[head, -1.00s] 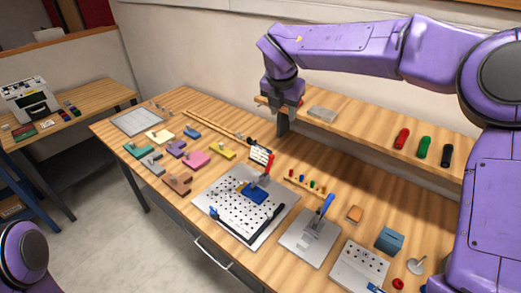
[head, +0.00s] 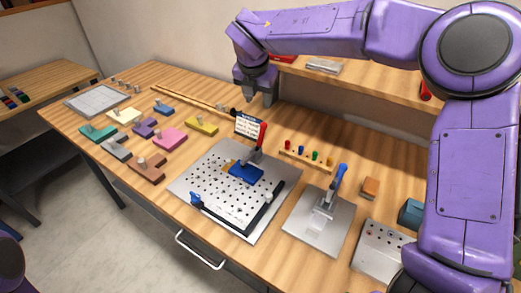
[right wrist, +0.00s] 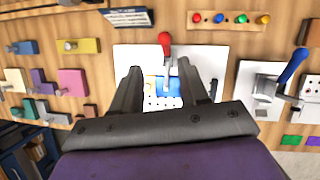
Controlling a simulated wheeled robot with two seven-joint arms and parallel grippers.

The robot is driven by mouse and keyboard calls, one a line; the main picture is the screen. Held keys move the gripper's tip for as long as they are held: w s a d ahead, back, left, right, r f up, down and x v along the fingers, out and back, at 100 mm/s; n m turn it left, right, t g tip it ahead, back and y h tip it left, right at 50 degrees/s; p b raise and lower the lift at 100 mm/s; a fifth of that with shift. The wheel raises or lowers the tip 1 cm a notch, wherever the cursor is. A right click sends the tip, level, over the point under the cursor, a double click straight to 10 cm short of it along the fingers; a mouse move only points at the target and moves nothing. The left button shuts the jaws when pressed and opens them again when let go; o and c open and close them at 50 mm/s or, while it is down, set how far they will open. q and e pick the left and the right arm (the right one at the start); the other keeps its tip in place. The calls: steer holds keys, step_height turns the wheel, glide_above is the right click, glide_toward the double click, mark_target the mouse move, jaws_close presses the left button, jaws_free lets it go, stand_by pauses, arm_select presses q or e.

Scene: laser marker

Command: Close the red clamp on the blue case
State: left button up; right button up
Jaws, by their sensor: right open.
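The blue case (head: 245,173) lies on the perforated metal plate (head: 215,185) in the middle of the workbench. The red clamp (head: 261,136) stands at its back edge, with its red handle pointing up. In the right wrist view the red handle (right wrist: 164,42) shows beyond my fingertips, and part of the blue case (right wrist: 172,86) shows between the fingers. My right gripper (head: 259,101) is open and empty, above and behind the clamp; it also shows in the right wrist view (right wrist: 168,85). My left gripper is not in view.
A blue-handled clamp (head: 335,185) on a metal plate stands to the right. A small sign (head: 250,126) stands just behind the red clamp. A rack of colored pegs (head: 306,156) lies behind right. Colored blocks (head: 170,139) spread to the left. A raised shelf (head: 345,84) runs along the back.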

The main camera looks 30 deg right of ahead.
steer(key=b, duration=0.5)
glide_toward(260, 133)
steer(key=p+x, duration=0.2)
steer(key=x, duration=0.9)
steer(key=shift+s+d+f, duration=0.1)
steer(key=shift+d+f, duration=0.05)
steer(key=shift+d, duration=0.05)
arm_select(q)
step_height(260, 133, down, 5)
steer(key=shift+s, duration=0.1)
arm_select(e)
jaws_close()
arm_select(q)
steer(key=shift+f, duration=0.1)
arm_select(e)
steer(key=shift+a, duration=0.1)
